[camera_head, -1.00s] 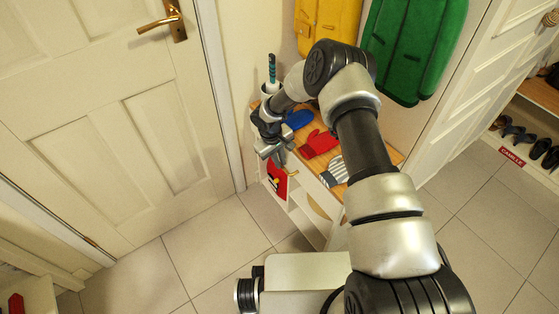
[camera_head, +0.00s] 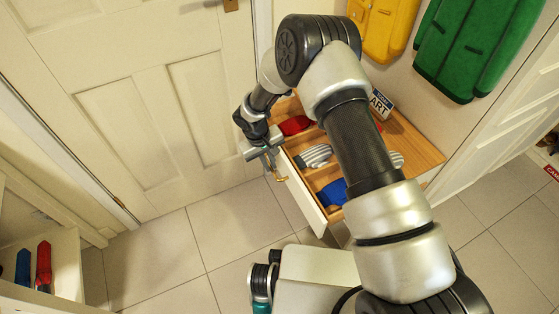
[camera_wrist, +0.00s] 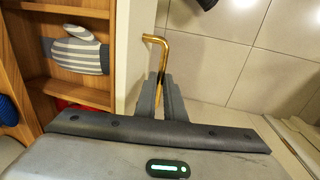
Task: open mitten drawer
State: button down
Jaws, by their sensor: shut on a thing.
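The mitten drawer (camera_head: 307,196) stands pulled out of the low wooden-topped cabinet, its inside showing. In its compartments lie a red mitten (camera_head: 295,125), a grey striped mitten (camera_head: 314,156) and a blue mitten (camera_head: 333,192). The striped mitten (camera_wrist: 78,50) also shows in the wrist view. My gripper (camera_head: 272,165) is at the drawer's outer face, shut on the bent brass handle (camera_wrist: 156,42). The handle runs down between my fingers (camera_wrist: 164,95), which hide part of it.
The cabinet top (camera_head: 415,145) carries a small ART sign (camera_head: 381,104), partly hidden by my arm. A white panelled door (camera_head: 130,90) is at the left. Yellow (camera_head: 385,28) and green (camera_head: 480,45) garments hang above. Tiled floor (camera_head: 235,235) is free before the drawer.

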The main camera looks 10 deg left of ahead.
jog(key=shift+s+a, duration=0.4)
jog(key=shift+a, duration=0.25)
jog(key=c, duration=1.8)
grip_release()
jog(key=shift+c, duration=0.2)
notch_tip(320, 180, up, 17)
jog(key=s+a+p, duration=0.1)
jog(key=a+p, duration=0.1)
jog(key=p, duration=0.1)
jog(key=shift+s+a+p, duration=0.3)
jog(key=shift+s+p, duration=0.05)
jog(key=shift+s, duration=0.05)
jog(key=shift+r, duration=0.15)
